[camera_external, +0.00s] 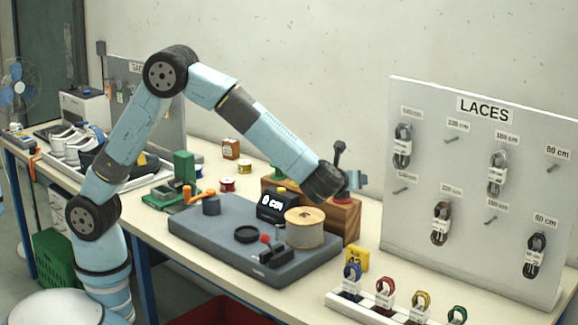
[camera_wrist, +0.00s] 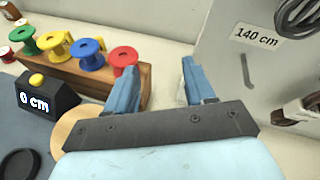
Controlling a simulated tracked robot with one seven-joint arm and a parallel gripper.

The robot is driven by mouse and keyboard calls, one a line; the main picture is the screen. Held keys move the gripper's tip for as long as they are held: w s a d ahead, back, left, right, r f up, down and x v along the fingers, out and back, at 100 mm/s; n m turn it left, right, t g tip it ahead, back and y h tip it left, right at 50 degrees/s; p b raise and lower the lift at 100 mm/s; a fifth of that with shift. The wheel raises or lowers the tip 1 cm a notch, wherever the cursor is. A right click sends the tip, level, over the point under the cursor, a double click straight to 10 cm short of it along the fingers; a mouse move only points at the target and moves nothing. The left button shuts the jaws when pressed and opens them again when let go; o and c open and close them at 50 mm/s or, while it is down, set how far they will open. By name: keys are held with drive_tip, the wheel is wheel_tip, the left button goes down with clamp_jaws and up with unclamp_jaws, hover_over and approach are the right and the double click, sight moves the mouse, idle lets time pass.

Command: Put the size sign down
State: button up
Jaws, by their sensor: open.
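The size sign looks to be the small yellow block with dark digits (camera_external: 356,260). It stands on the table (camera_external: 375,287) just off the right end of the grey board, in front of the lace panel. My gripper (camera_external: 355,180) is above and behind it, apart from it, beside the wooden spool rack. In the wrist view my gripper (camera_wrist: 160,85) has its two blue fingers spread with nothing between them. The sign does not show in the wrist view.
A wooden rack (camera_wrist: 110,75) with coloured spools is close by my left finger. The lace panel (camera_external: 480,130) with hooks rises at right. The grey board (camera_external: 205,235) holds a 0 cm counter (camera_external: 270,207) and a large spool (camera_external: 305,228). Lace bundles (camera_external: 385,291) stand at front right.

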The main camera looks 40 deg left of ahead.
wheel_tip(320, 180, up, 4)
drive_tip(key=s+d+n+g+h, duration=0.25)
drive_tip(key=n+g+h, duration=0.35)
drive_tip(key=n+g, duration=0.7)
approach(358, 248)
drive_tip(key=shift+m+g, duration=0.3)
drive_tip(key=shift+m, duration=0.1)
drive_tip(key=x, duration=0.6)
drive_tip(key=shift+w+d+f, duration=0.1)
drive_tip(key=shift+w+d, duration=0.1)
drive_tip(key=shift+d, duration=0.2)
drive_tip(key=shift+h, duration=0.3)
drive_tip(key=shift+a+x, duration=0.15)
drive_tip(key=shift+x, duration=0.9)
drive_tip(key=shift+a+x, duration=0.15)
drive_tip(key=shift+x, duration=0.9)
drive_tip(key=shift+a+x, duration=0.2)
drive_tip(key=shift+x, duration=0.9)
drive_tip(key=shift+f, duration=0.1)
drive_tip(key=shift+c, duration=0.4)
